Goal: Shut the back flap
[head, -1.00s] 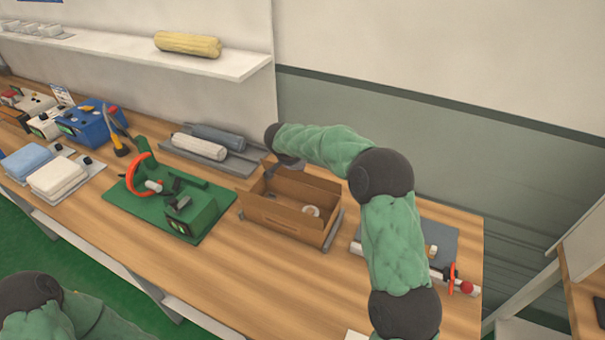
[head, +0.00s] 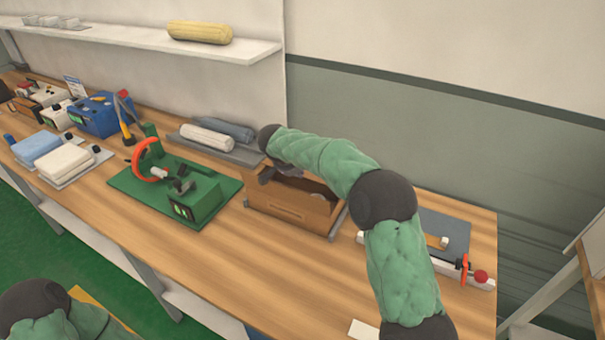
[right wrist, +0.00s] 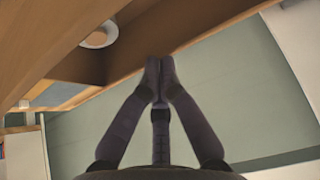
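The brown cardboard box (head: 290,209) stands open on the wooden bench in the head view, partly hidden by my right arm. My right gripper (head: 266,174) is at the box's back left, above its rim. In the right wrist view the gripper (right wrist: 160,68) has its fingers together, with nothing seen between them. Its fingertips are at the edge of a brown box panel (right wrist: 195,28), which looks like the back flap; I cannot tell whether they touch. A white ring-shaped item (right wrist: 100,36) lies inside the box. My left gripper is out of view; only part of that arm shows.
A green fixture with a red ring (head: 185,190) stands left of the box. Grey and white rolls (head: 207,138) lie on a tray behind. A grey mat (head: 445,228) and a white bar with a red knob (head: 470,275) are to the right.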

